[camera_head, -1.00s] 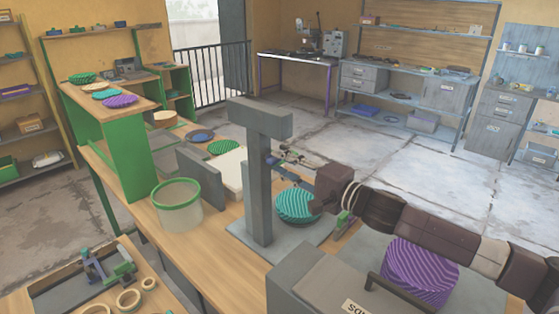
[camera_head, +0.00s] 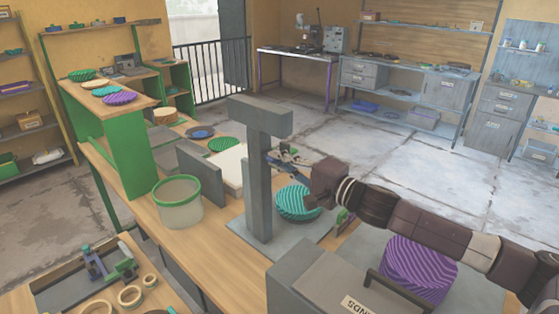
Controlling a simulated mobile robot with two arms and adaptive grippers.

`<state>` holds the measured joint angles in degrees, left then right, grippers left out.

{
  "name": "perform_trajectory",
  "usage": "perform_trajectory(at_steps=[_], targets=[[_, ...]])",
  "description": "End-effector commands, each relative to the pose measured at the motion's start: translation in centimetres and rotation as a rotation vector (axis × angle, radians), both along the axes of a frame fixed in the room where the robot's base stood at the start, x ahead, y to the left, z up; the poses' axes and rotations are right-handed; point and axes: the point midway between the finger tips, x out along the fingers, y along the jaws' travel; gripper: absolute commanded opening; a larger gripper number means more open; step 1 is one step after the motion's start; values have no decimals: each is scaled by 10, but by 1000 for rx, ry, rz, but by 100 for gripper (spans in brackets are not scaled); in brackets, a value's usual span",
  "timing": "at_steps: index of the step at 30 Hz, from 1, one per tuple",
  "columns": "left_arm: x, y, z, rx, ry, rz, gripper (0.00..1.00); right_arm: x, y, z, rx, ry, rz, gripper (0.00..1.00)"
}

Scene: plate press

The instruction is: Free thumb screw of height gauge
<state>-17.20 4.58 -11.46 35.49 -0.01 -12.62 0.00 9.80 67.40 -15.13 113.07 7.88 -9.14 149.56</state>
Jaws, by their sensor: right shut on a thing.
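The grey T-shaped stand (camera_head: 258,190), which I take for the height gauge, stands upright on a flat base plate (camera_head: 247,236). A ridged teal plate (camera_head: 296,202) rests on the base, right of the post. My right gripper (camera_head: 277,160) reaches in from the right, under the overhead arm, with its fingers beside the post. It is shut on a small part there, seemingly the thumb screw. The fingers and post mostly hide this part, so its detail is too small to tell. My left gripper is not in view.
A green-rimmed tub (camera_head: 178,202) stands left of the post, with a grey upright panel (camera_head: 201,172) behind it. A ridged purple plate stack (camera_head: 420,267) and a grey box (camera_head: 325,285) lie under and before my right arm. A green shelf (camera_head: 124,150) stands left.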

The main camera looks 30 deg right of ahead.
Motion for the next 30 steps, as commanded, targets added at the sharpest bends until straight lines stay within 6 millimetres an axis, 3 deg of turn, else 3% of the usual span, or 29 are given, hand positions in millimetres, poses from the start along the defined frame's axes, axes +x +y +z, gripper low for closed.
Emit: perform_trajectory(at_steps=[14,30], targets=[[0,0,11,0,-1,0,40,0,0,1,-128,-43,0,0],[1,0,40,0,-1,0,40,0,0,1,-592,-204,0,0]])
